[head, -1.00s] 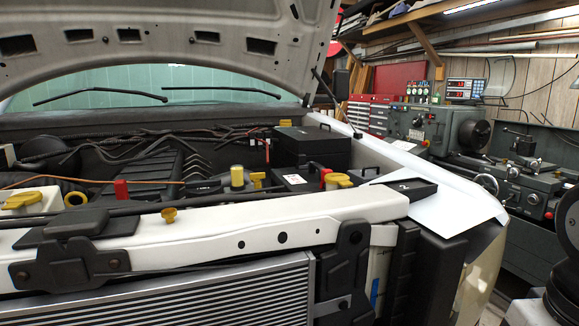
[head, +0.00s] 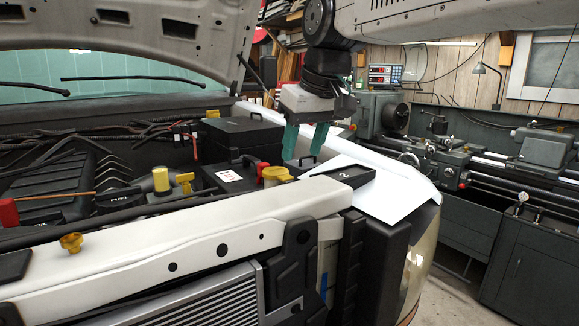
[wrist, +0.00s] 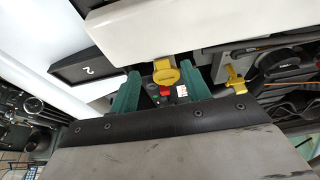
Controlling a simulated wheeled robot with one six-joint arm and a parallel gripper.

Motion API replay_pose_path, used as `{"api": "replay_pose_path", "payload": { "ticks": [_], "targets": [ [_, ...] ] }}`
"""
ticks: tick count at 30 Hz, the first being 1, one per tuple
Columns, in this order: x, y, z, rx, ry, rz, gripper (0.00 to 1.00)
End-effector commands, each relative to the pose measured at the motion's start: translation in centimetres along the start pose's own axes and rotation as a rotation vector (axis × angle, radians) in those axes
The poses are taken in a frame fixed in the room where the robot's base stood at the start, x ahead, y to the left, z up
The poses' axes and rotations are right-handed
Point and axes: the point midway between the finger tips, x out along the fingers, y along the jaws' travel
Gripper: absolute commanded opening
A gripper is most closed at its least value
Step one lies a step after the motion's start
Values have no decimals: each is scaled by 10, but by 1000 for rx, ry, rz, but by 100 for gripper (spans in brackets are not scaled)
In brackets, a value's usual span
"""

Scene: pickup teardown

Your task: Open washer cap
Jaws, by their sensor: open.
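A yellow cap (head: 277,174), which looks like the washer cap, sits in the engine bay just behind the white front crossbar. It also shows in the wrist view (wrist: 166,73), lying between the two fingers as seen by the camera, with small lettering that I cannot read. My gripper (head: 304,149) is open and empty, its two teal fingers pointing down. In the head view it hangs above and to the right of the cap, apart from it. Its fingers also show in the wrist view (wrist: 160,72).
A black tray marked 2 (head: 343,178) lies on the white fender (head: 395,195) right of the cap. A battery-like black box with a red terminal (head: 262,167) stands left of the cap. A yellow dipstick handle (head: 71,242) rises at the front crossbar. The raised hood (head: 130,35) hangs overhead.

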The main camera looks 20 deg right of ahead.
Motion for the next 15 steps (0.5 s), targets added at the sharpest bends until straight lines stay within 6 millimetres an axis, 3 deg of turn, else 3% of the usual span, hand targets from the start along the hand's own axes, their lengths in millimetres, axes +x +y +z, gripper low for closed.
{"api": "replay_pose_path", "payload": {
  "ticks": [1,5,15],
  "targets": [
    [-2,1,-12,-7,11,-1,47],
    [0,2,-24,-15,23,-3,47],
    [51,3,-25,-13,22,-3,47]
  ]
}}
